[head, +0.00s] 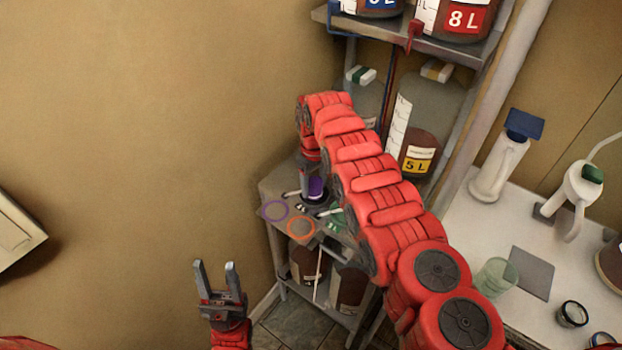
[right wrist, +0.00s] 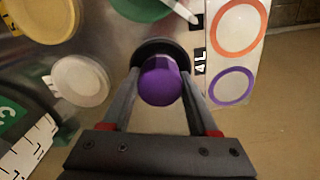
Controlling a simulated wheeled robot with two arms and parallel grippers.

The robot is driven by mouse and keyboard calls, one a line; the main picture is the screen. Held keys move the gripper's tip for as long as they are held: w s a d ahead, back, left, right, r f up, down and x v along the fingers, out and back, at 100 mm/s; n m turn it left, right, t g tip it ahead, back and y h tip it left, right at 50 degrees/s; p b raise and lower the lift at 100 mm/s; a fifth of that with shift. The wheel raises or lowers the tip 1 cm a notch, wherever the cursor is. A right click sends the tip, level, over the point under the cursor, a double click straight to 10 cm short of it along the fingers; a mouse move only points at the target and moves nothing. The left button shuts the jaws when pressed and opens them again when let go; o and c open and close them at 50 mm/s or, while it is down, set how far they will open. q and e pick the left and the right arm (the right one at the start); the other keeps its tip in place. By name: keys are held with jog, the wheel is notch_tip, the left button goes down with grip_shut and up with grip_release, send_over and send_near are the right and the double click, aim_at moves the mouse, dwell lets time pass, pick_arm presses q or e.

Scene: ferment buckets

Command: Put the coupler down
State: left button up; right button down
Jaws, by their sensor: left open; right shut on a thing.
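The coupler (right wrist: 162,82) has a round purple top and a black round base. In the head view its purple part (head: 316,188) shows low over the grey shelf top (head: 275,187). My right gripper (right wrist: 160,85) is shut on it, one finger on each side. In the head view, my right gripper (head: 306,182) points down at the shelf, partly hidden by its own arm. I cannot tell whether the coupler's base touches the surface. My left gripper (head: 216,270) is open and empty, well to the left and apart from the shelf.
A purple ring mark (head: 274,210) and an orange ring mark (head: 301,228) lie on the shelf top. The wrist view shows a green disc (right wrist: 142,8) and a pale disc (right wrist: 81,81) nearby. A 5 L jug (head: 418,150) stands behind my right arm.

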jog(key=shift+d+f+b, duration=0.1)
jog(key=shift+f+b, duration=0.05)
jog(key=shift+b, duration=0.15)
jog(key=shift+c, duration=0.8)
grip_release()
